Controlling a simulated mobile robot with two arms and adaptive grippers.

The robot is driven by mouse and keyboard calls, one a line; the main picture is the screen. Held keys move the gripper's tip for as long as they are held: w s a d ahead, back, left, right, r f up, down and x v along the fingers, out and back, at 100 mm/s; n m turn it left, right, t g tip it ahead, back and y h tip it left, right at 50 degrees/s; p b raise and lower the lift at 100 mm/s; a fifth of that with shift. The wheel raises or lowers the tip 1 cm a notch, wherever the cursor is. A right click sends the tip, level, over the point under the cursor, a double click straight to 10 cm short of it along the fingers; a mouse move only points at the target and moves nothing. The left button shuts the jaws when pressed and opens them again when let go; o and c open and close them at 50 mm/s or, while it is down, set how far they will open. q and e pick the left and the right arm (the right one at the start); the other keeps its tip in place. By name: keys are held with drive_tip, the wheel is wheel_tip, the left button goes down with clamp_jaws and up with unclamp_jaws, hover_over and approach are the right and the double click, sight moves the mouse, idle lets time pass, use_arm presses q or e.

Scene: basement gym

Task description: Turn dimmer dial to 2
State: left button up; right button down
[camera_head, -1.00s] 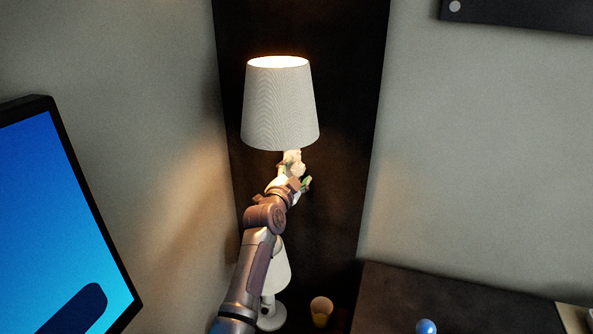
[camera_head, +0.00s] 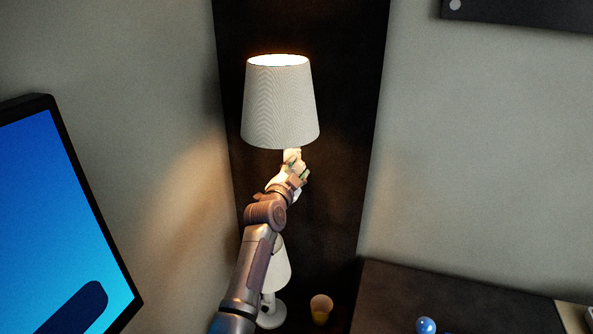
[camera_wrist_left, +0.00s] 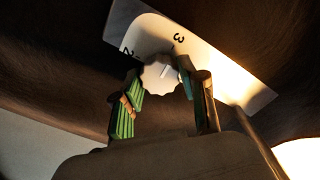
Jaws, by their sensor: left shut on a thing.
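The dimmer dial (camera_wrist_left: 160,75) is a small white scalloped knob on a pale plate (camera_wrist_left: 235,85) in the left wrist view. The numbers 2 and 3 show on the plate, with 2 at the dial's upper left and 3 at its upper right. A thin mark on the dial's face lies nearer the 3 side; its exact reading is hard to tell. My left gripper (camera_wrist_left: 160,95) has its green-padded fingers on both sides of the dial, shut on it. In the head view my left gripper (camera_head: 293,170) is just below the lampshade (camera_head: 280,105). My right gripper is not in view.
A smaller white lamp (camera_head: 276,265) stands below my left arm, with a cup (camera_head: 320,305) beside it. A screen (camera_head: 60,220) is at the left. A dark surface with a blue ball (camera_head: 426,326) is at the lower right.

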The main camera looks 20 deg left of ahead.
use_arm(q)
drive_tip(key=n, duration=0.8)
drive_tip(key=shift+n+p, duration=0.3)
drive_tip(key=shift+p, duration=0.1)
drive_tip(key=n, duration=0.4)
drive_tip(key=shift+n, duration=0.3)
drive_tip(key=n+p, duration=0.1)
drive_tip(key=n, duration=0.3)
drive_tip(key=shift+f, duration=0.1)
drive_tip(key=shift+n, duration=0.3)
drive_tip(key=o, duration=1.1)
drive_tip(key=shift+c, duration=0.2)
drive_tip(key=shift+o, duration=0.4)
drive_tip(key=shift+a, duration=0.1)
